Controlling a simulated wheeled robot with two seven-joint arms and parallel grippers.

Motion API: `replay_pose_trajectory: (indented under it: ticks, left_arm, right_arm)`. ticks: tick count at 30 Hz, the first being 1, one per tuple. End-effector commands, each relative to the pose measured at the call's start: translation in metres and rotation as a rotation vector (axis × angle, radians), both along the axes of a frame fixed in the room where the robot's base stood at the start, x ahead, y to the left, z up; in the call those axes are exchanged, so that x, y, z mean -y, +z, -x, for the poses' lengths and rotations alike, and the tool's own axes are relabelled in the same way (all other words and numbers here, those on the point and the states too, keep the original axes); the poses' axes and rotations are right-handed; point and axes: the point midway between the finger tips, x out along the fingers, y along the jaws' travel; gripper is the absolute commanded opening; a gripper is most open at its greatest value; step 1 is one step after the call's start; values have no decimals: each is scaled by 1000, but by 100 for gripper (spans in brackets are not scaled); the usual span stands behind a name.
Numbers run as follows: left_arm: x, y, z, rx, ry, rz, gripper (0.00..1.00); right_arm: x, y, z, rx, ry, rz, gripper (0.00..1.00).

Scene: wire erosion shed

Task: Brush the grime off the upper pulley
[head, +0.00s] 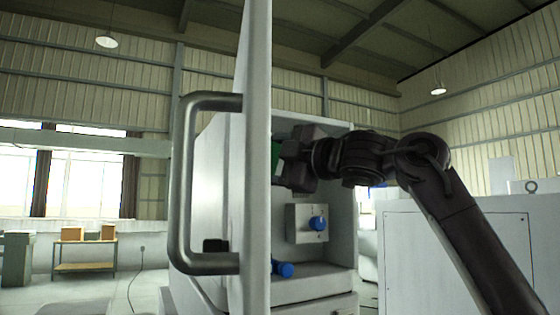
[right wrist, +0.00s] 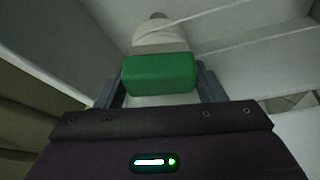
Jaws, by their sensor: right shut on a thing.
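My right gripper (right wrist: 160,88) is shut on a green block (right wrist: 160,74), likely the brush's handle. A pale rounded part (right wrist: 160,38) with a small grey top lies just beyond the block in the right wrist view; I cannot tell whether it is bristles or the pulley. In the head view my right gripper (head: 285,165) reaches into the machine's cabinet from the right, and a sliver of green (head: 276,155) shows beside the door edge. The upper pulley cannot be made out clearly; the door and gripper block that area. My left gripper is out of view.
A pale door (head: 257,120) with a large grey handle (head: 184,185) stands edge-on close in front. Inside the cabinet are a box with a blue knob (head: 318,223) and a blue cylinder (head: 284,269) below. A white cabinet (head: 455,250) stands at right, behind my arm.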

Motion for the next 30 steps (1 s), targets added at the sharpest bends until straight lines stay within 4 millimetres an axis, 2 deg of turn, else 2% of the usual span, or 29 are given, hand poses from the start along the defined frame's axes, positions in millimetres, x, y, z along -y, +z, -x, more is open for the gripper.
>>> replay_pose_trajectory:
  ticks: [10,18,30]
  left_arm:
    - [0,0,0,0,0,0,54]
    - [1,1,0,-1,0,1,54]
    - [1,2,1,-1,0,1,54]
  right_arm:
    - [-16,-1,6,-1,1,1,36]
    - [-36,0,14,0,0,1,36]
    - [-31,5,14,-1,-2,0,36]
